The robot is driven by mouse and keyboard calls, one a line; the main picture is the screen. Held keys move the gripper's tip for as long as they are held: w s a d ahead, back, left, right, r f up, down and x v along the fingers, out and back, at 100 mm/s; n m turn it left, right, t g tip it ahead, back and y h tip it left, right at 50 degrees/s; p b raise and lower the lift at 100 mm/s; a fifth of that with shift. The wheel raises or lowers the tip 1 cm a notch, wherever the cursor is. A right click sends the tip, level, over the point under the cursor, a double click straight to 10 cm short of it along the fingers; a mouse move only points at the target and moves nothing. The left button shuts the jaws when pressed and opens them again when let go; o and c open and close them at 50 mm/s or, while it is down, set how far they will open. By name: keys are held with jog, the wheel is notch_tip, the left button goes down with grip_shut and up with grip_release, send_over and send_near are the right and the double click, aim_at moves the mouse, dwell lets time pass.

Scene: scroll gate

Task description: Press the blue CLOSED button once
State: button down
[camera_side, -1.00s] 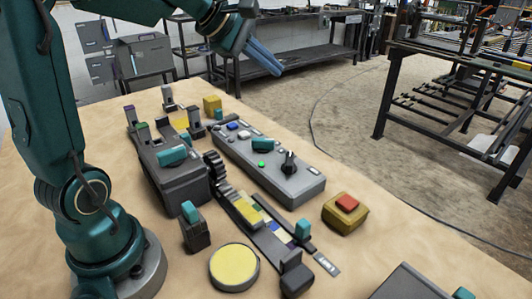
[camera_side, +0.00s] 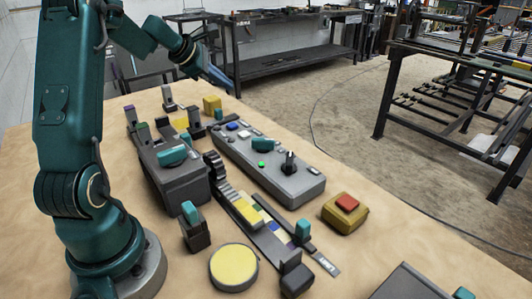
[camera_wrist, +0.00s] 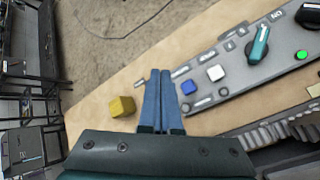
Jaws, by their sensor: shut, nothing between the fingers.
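The grey control panel (camera_side: 285,182) lies on the table and also shows in the wrist view (camera_wrist: 235,82). The blue button (camera_side: 232,126) is near its far left end; in the wrist view the blue button (camera_wrist: 188,88) lies just right of my fingertips. A white button (camera_wrist: 215,73) sits beside it. My gripper (camera_side: 231,87) is shut and empty, raised above the table's far end and apart from the panel. In the wrist view my gripper (camera_wrist: 160,74) points down with its two blue fingers close together. Any label by the blue button is too small to read.
A yellow cube (camera_wrist: 122,106) lies left of my fingers, on the table (camera_side: 370,243). The panel also carries a teal handle (camera_wrist: 258,46), a green light (camera_wrist: 302,55) and a black knob (camera_side: 289,162). A red button on a yellow base (camera_side: 346,212) stands at the panel's near end.

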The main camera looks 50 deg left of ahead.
aim_at(228, 126)
jog(key=shift+f, duration=0.15)
jog(key=shift+f, duration=4.25)
jog(key=shift+f, duration=0.2)
jog(key=shift+f, duration=0.25)
